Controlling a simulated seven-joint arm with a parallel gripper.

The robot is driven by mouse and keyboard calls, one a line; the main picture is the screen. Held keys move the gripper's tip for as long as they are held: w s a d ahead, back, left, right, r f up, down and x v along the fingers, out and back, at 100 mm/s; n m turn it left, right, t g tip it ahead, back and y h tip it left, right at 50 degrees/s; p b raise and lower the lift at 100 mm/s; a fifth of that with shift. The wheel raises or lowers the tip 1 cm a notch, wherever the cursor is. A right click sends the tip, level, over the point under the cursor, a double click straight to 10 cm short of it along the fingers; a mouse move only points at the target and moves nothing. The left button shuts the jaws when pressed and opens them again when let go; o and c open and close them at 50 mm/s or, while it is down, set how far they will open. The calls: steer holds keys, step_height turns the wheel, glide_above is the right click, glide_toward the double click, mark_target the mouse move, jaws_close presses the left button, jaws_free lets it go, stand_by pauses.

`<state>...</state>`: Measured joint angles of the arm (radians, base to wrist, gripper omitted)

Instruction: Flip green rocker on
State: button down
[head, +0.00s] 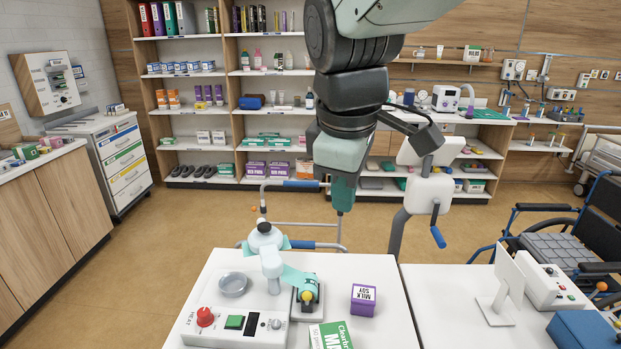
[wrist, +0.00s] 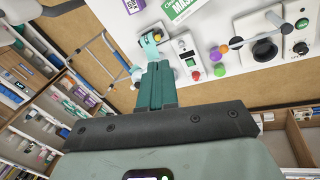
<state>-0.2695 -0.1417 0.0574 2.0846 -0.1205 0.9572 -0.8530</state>
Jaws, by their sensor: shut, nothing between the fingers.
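In the head view a square green rocker (head: 234,322) sits on the white control panel (head: 250,341), between a red knob marked HEAT (head: 205,317) and a black slot (head: 252,325). The frames do not show clearly which way it is tipped. My gripper (head: 343,210) is shut and empty. It points down, well above and behind the white table, right of the rocker and apart from it. In the wrist view its teal fingers (wrist: 157,68) are together.
A walker (head: 305,244) stands behind. A wheelchair (head: 570,235) is at right.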

steer(key=w+a+f+n, duration=0.3)
steer(key=w+a+n, duration=0.1)
steer(key=a+n, duration=0.1)
steer(key=n+g+h, duration=0.1)
steer(key=n+g, duration=0.1)
steer(key=n, duration=0.9)
glide_above(242, 327)
steer(key=d, duration=0.3)
step_height(242, 327, down, 12)
steer(key=f, duration=0.1)
steer(key=a+f+n+g+h, duration=0.1)
steer(key=a+f+n, duration=0.4)
steer(key=f, duration=0.3)
steer(key=shift+a+n, duration=0.4)
steer(key=shift+a, duration=0.45)
steer(key=d+f, duration=0.1)
steer(key=f, duration=0.7)
steer(key=d+f, duration=0.1)
steer(key=f, duration=0.4)
steer(key=shift+d+f, duration=0.1)
steer(key=shift+d, duration=0.2)
steer(key=shift+f, duration=0.25)
steer(key=shift+d, duration=0.1)
